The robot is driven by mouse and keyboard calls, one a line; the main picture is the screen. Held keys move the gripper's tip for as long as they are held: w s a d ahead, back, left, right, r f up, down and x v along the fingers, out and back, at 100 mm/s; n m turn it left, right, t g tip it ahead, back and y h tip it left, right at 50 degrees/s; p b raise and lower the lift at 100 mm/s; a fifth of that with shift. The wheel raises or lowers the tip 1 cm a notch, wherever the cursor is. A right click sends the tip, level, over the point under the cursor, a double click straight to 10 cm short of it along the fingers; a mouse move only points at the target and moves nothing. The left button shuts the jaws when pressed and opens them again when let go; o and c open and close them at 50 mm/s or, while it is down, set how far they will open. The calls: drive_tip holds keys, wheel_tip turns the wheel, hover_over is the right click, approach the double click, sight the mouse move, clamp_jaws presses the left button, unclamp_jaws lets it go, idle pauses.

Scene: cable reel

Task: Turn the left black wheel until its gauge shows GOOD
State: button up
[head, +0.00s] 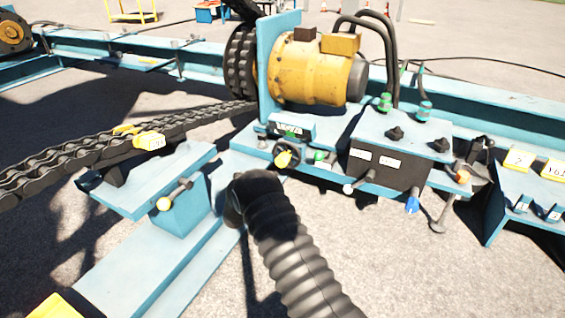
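A small black wheel (289,156) with a yellow part on its face sits low on the blue frame, below the yellow motor. Two black knobs, a left one (395,134) and a right one (440,145), stand on the blue-topped box further right. I cannot tell for sure which is the wheel meant. A black ribbed sleeve, probably my arm, rises from the bottom middle and ends left of and below the wheel. No gripper fingers show.
The yellow motor (308,72) stands on the frame beside a black chain sprocket (240,62). A heavy chain (100,150) runs to the left. A blue post (180,195) with a lever stands at left. Levers stick out below the black box (388,166). Open ground lies at front right.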

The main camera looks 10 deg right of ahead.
sight(280, 163)
drive_tip(key=b+x, duration=0.1)
drive_tip(key=x, duration=1.1)
drive_tip(key=shift+w+d, duration=0.2)
drive_tip(key=shift+d, duration=0.05)
clamp_jaws()
